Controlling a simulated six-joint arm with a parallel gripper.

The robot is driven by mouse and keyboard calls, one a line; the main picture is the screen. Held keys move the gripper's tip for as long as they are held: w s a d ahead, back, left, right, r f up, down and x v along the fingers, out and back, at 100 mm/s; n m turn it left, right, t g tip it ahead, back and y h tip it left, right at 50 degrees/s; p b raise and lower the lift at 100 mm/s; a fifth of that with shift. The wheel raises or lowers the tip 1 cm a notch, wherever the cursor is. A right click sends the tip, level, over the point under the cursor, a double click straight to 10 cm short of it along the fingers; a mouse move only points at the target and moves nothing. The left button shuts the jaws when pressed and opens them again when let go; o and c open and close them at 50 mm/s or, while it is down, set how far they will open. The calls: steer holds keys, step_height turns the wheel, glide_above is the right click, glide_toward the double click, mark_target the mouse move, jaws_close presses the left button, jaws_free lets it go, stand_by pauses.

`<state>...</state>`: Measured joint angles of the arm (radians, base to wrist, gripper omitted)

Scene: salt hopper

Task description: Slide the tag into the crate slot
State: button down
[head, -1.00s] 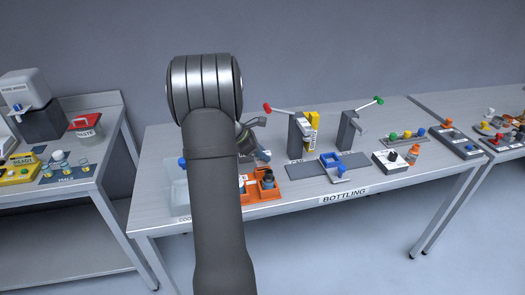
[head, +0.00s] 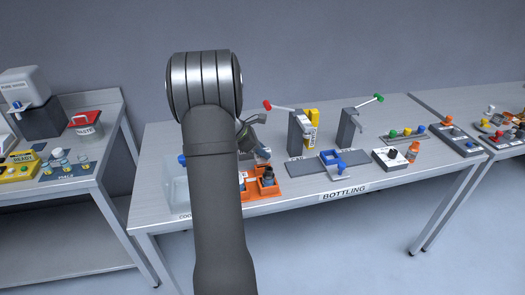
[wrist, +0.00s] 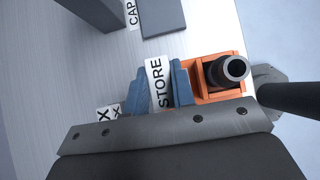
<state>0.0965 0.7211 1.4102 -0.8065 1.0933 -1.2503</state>
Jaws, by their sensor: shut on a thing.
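The white tag (wrist: 158,86) printed STORE is between the two blue fingertips of my gripper (wrist: 160,90) in the wrist view, and the gripper is shut on it. The orange crate (head: 270,194) is on the front left of the bottling table, partly hidden by my arm. Part of the crate also shows in the wrist view (wrist: 208,98), just right of the tag, with a dark bottle (wrist: 234,68) standing in it. In the head view my gripper (head: 258,148) is mostly behind my arm, close above the crate. The crate slot cannot be made out.
A clear bin (head: 174,188) stands left of the crate. Right of it are a grey strip with a blue fixture (head: 333,160), two lever posts (head: 347,127) and a yellow block (head: 311,128). The table's front edge is close to the crate.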

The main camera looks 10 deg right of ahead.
mark_target(263, 159)
steer(key=shift+f, duration=1.9)
steer(key=c, duration=0.7)
jaws_free()
steer(key=shift+o, duration=0.2)
steer(key=shift+a+r, duration=0.1)
steer(key=shift+r, duration=0.05)
steer(key=shift+v, duration=2.85)
steer(key=v, duration=1.7)
steer(key=shift+a+r, duration=0.15)
steer(key=shift+a, duration=0.05)
